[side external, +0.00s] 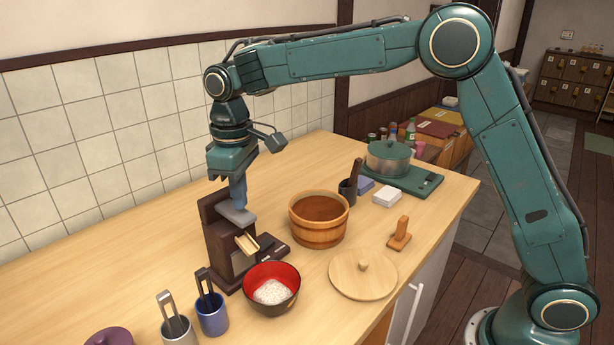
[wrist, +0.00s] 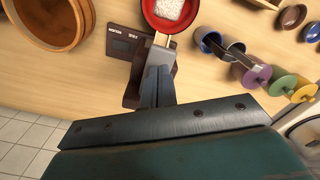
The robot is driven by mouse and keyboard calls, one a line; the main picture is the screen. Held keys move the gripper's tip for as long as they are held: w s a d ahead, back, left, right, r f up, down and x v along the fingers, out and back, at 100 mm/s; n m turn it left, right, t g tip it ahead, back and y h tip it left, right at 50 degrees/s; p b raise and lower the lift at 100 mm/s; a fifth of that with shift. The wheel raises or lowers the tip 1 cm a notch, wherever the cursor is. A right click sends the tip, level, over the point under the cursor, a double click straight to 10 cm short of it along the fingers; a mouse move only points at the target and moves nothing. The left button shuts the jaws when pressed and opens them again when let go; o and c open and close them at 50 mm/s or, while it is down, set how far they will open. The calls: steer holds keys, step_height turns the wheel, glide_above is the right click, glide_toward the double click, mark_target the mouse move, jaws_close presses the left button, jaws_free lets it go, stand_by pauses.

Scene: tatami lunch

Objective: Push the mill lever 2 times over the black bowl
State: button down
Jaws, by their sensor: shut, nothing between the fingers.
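The dark brown mill (side external: 216,250) stands upright on the counter, with a grey lever plate (side external: 238,217) near its top and a pale wooden spout (side external: 247,244) on its front. The black bowl (side external: 276,307), red inside, sits in front of the mill below the spout and holds white grains. In the wrist view the bowl (wrist: 150,17) is at the top edge, partly cut off. My gripper (side external: 239,207) is shut and empty, pointing down with its tips at the lever; they appear to touch it. In the wrist view my fingers (wrist: 155,90) cover much of the mill (wrist: 130,93).
A wooden tub (side external: 318,232) stands to the right of the mill, with a round wooden lid (side external: 350,285) in front. A blue cup (side external: 212,316) and a grey cup (side external: 178,330) holding utensils stand left of the bowl. A pot (side external: 388,160) is farther back.

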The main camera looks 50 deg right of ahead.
steer(key=shift+r, duration=0.1)
steer(key=shift+r, duration=2.45)
steer(key=s+d+r+m+t, duration=0.2)
steer(key=s+d+r, duration=0.1)
steer(key=s+d, duration=0.4)
steer(key=s+d+r+m+t, duration=0.1)
steer(key=s+d+r, duration=0.3)
steer(key=s, duration=0.5)
steer(key=s+d+f+m+t, duration=0.1)
steer(key=s+d+f, duration=0.1)
steer(key=s, duration=0.5)
steer(key=s+d+f+m+t, duration=0.1)
steer(key=s+d+f+m, duration=0.1)
steer(key=s, duration=0.5)
step_height(320, 180, down, 3)
steer(key=shift+s+d+r+t, duration=0.1)
steer(key=shift+s+d+t, duration=0.2)
steer(key=shift+s+d, duration=0.15)
